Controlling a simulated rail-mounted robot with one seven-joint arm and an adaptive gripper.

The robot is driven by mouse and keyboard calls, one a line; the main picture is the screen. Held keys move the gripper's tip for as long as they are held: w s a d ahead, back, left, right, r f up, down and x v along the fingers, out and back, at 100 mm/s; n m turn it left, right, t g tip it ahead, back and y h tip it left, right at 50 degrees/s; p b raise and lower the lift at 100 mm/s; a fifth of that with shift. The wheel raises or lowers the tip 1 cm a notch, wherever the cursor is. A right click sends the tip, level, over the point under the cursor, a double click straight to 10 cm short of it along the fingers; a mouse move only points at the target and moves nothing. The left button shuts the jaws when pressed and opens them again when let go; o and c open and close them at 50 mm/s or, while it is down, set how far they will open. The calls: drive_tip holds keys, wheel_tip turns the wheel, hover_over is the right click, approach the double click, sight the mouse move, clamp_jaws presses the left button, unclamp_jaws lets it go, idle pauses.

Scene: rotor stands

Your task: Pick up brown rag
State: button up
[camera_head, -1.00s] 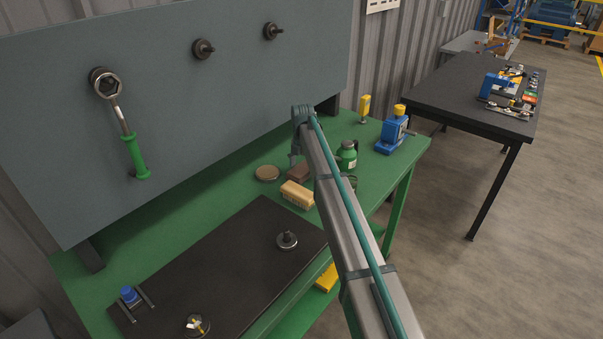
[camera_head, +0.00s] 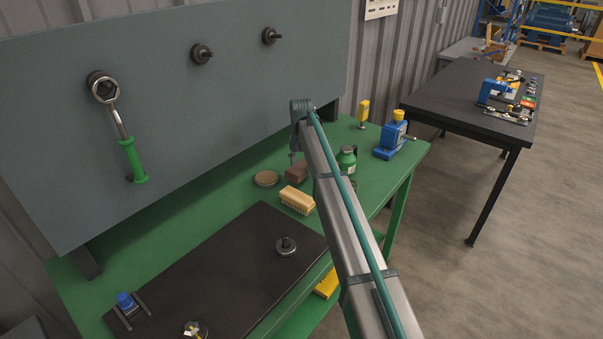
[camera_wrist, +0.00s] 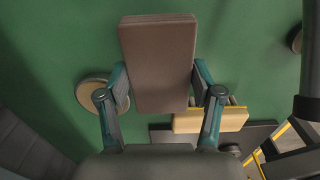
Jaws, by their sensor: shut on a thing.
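The brown rag (camera_head: 297,172) looks like a folded rectangular block. In the head view it shows just left of my arm, below the wrist, near the back of the green bench. In the wrist view the rag (camera_wrist: 158,50) fills the space between the two fingers of my gripper (camera_wrist: 160,84), which touch its sides. My gripper is shut on it. The rag appears slightly above the bench top. In the head view my fingers are small and partly hidden.
A yellow-tan brush (camera_head: 297,199) and a round tin (camera_head: 265,178) stand close to the rag. A green bottle (camera_head: 347,159) is just right of my arm. A blue device (camera_head: 390,146) stands further right. A dark mat (camera_head: 215,270) covers the front of the green bench (camera_head: 205,210).

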drive_tip(key=s+r+b, duration=0.1)
drive_tip(key=s+r, duration=0.4)
drive_tip(key=shift+r+b, duration=0.1)
drive_tip(key=shift+b, duration=0.25)
drive_tip(key=s+r+b, duration=0.1)
drive_tip(key=s+r, duration=0.3)
drive_tip(key=s, duration=0.4)
drive_tip(key=shift+s+b, duration=0.3)
drive_tip(key=shift+b, duration=0.1)
